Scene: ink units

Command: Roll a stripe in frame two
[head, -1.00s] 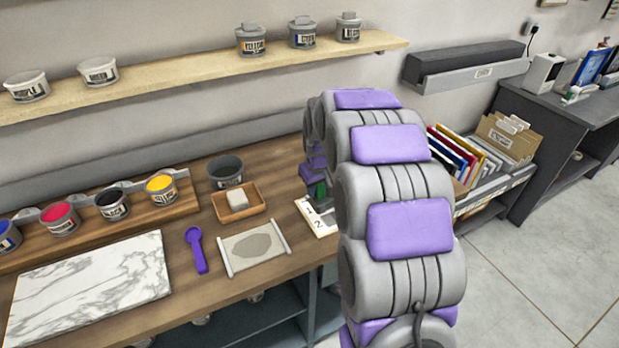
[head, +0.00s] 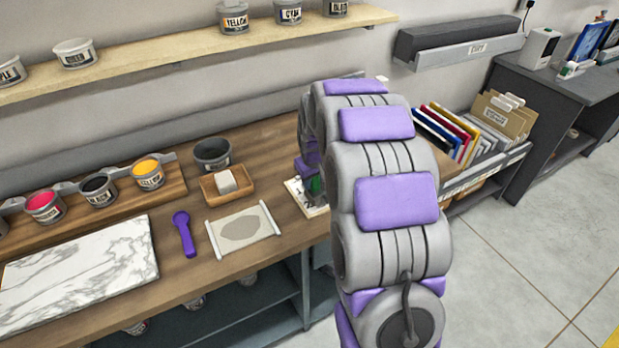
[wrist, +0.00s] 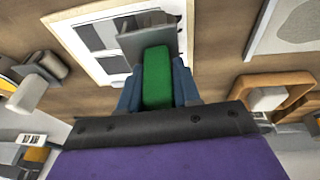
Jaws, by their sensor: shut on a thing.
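My gripper (wrist: 157,82) is shut on the green handle (wrist: 157,70) of a tool with a grey, flat-looking head (wrist: 150,40). The head lies over a white card (wrist: 84,48) with grey patches in dark-edged frames. It covers part of the card's right side, and I cannot tell whether it touches. In the head view the card (head: 294,190) lies on the bench, right of the grey-patched sheet. My arm hides most of the card and the gripper. A bit of green handle (head: 315,184) shows there. No frame number is readable now.
The wooden tray (head: 209,190) with a pale block, the grey-patched sheet (head: 265,222), a purple spoon (head: 184,233) and a marble slab (head: 80,270) lie to the left. Open ink tins (head: 148,175) stand behind. A file rack (head: 490,165) is right of my arm.

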